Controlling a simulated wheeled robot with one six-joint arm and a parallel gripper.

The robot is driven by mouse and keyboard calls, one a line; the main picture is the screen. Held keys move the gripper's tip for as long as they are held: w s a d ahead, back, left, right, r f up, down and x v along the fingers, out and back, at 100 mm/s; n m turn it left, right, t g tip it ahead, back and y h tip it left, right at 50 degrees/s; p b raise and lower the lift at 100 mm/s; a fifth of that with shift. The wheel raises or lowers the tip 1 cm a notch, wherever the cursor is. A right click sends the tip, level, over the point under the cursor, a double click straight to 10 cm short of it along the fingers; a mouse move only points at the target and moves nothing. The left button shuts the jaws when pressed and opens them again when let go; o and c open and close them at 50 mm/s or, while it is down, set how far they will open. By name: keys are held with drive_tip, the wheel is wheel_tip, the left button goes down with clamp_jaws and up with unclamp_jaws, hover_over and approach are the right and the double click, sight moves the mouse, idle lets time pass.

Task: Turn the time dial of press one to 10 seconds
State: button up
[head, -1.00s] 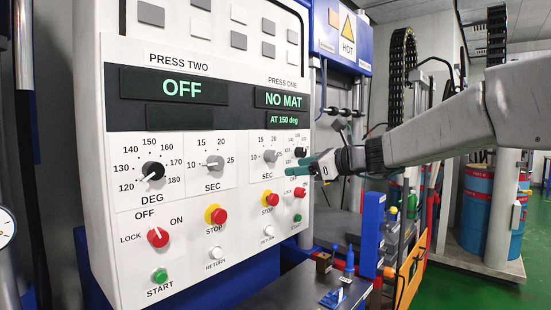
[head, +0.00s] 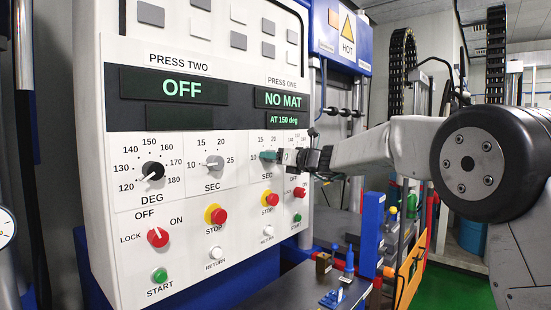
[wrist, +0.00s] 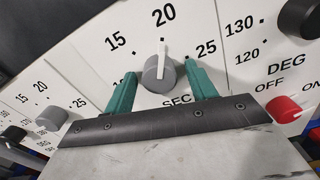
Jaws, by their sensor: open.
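The time dial of press one is a grey knob with a white pointer, seen in the wrist view (wrist: 160,76) between the green fingers of my gripper (wrist: 160,70). Its pointer aims up toward the 20 mark. The fingers stand open on either side of the dial, with small gaps showing. In the head view my gripper (head: 270,155) is at the SEC panel and covers most of the dial. The display (head: 281,100) reads NO MAT, above "AT 150 deg".
Press one's black DEG dial (wrist: 299,18) and red OFF/ON knob (wrist: 284,109) are close on the right. The red STOP button (head: 270,199) lies below. Press two's SEC dial (head: 214,163) is to the left. A blue stand (head: 373,225) is below my arm.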

drive_tip(key=c, duration=1)
drive_tip(key=shift+n, duration=0.3)
drive_tip(key=n, duration=2.3)
drive_tip(key=shift+f+n, duration=0.1)
drive_tip(key=shift+n, duration=0.2)
